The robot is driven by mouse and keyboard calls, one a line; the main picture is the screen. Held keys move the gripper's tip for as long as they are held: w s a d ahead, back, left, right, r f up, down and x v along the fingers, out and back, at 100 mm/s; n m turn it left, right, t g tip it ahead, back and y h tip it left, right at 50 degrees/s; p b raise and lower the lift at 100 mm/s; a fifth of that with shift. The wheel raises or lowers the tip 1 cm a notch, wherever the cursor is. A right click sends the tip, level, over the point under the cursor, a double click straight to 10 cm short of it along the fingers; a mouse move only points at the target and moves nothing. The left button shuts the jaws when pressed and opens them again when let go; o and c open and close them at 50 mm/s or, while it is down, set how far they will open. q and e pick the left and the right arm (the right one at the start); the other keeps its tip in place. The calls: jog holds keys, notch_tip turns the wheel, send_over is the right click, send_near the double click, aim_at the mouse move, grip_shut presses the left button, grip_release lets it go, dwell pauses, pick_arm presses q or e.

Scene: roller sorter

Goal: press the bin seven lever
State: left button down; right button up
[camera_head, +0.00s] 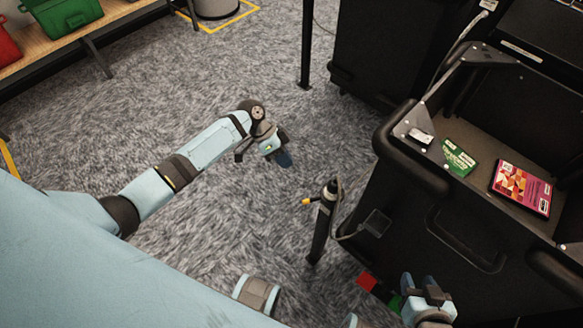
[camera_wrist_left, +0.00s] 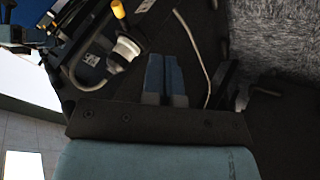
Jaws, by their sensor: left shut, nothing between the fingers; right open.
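A lever with a yellow tip (camera_head: 307,201) sticks out to the left from the top of a black post (camera_head: 321,225) beside the black bin. A yellow-tipped lever on a pale round base also shows at the top of the left wrist view (camera_wrist_left: 119,10). I cannot read a bin number on either. My left gripper (camera_head: 285,159) is over the carpet, up and left of the post, apart from the lever. Its blue fingers are together and empty in the left wrist view (camera_wrist_left: 166,75). My right gripper (camera_head: 419,284) is open at the bottom right, beside the bin's front.
The black bin (camera_head: 465,235) holds a green card (camera_head: 458,158) and a pink-red box (camera_head: 521,188). A cable and a dark pad (camera_head: 376,222) hang between post and bin. Red and green pieces (camera_head: 367,282) are near my right gripper. Carpet is clear left of the post.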

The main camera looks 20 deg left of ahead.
aim_at(312, 200)
pick_arm(q)
jog(key=s+d+f, duration=0.4)
jog(key=d+f, duration=0.1)
jog(key=d, duration=0.2)
jog(key=shift+d+f, duration=0.25)
jog(key=shift+d, duration=0.15)
pick_arm(e)
jog(key=shift+s+f, duration=0.1)
jog(key=shift+f, duration=0.05)
pick_arm(q)
jog(key=shift+s+d+n+t+p, duration=0.1)
jog(key=shift+s+n+t+p, duration=0.25)
jog(key=shift+p, duration=0.2)
pick_arm(e)
jog(key=shift+d+r, duration=0.1)
jog(key=shift+r, duration=0.3)
